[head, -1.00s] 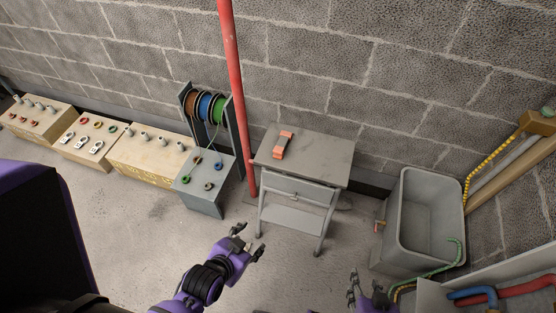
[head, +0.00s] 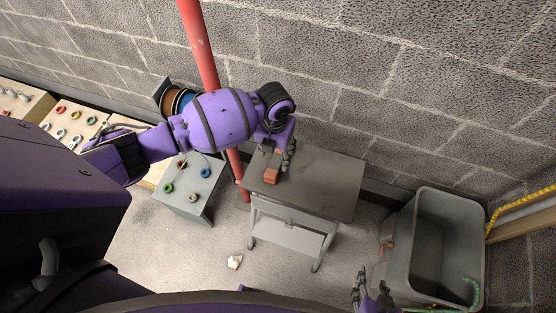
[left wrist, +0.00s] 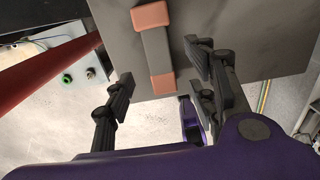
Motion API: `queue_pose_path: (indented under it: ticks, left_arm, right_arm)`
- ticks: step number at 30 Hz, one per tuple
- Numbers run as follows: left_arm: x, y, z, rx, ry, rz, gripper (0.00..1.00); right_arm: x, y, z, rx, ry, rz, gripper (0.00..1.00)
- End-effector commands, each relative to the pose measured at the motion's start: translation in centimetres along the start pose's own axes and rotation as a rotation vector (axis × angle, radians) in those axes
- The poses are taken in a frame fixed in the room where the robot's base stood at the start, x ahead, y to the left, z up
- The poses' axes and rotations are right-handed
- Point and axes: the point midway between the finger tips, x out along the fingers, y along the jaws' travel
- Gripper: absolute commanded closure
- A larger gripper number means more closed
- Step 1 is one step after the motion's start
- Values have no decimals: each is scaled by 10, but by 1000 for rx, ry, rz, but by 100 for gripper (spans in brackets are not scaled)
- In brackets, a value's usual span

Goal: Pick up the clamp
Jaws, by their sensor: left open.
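The clamp (head: 272,170), a grey bar with orange ends, lies on the grey table (head: 325,185) near its left side. In the left wrist view the clamp (left wrist: 156,52) lies ahead of my left gripper (left wrist: 157,78), with its lower orange end near the line between the spread fingers. My left gripper (head: 278,145) is open and empty, over the table's back left part, and hides part of the clamp in the head view. Whether a finger touches the clamp cannot be told. My right gripper (head: 368,288) is low at the bottom, clear of the table; its finger opening is unclear.
A red pipe (head: 200,45) rises just left of the table. A grey stand (head: 188,188) with coloured rings and a reel is left of it, partly behind my left arm. A grey tub (head: 432,245) stands at right. A small white piece (head: 235,262) lies on the floor.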

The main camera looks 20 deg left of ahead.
Motion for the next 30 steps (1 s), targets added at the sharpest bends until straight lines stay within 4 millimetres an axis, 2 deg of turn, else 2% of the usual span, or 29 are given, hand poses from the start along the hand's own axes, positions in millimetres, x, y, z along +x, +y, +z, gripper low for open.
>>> queue_pose_path:
  ticks: [4, 8, 15, 19, 25, 30]
  left_arm:
    - [18, 0, -1, 7, 6, 0, 48]
    - [32, 0, 0, 5, 4, -1, 48]
    - [67, 0, 1, 4, 4, -1, 48]
    - [74, 1, 2, 5, 1, 0, 48]
    - [74, 1, 2, 5, -1, 0, 48]
    - [74, 1, 2, 5, -1, 0, 71]
  right_arm:
    - [1, 1, 2, -5, -3, -1, 60]
    - [3, -1, -3, -6, 7, -4, 60]
    - [5, -3, -5, -4, 12, -7, 60]
    - [5, -4, -5, 1, 11, -6, 60]
    - [5, -5, -6, 5, 13, -6, 60]
    - [5, -5, -6, 5, 13, -6, 60]
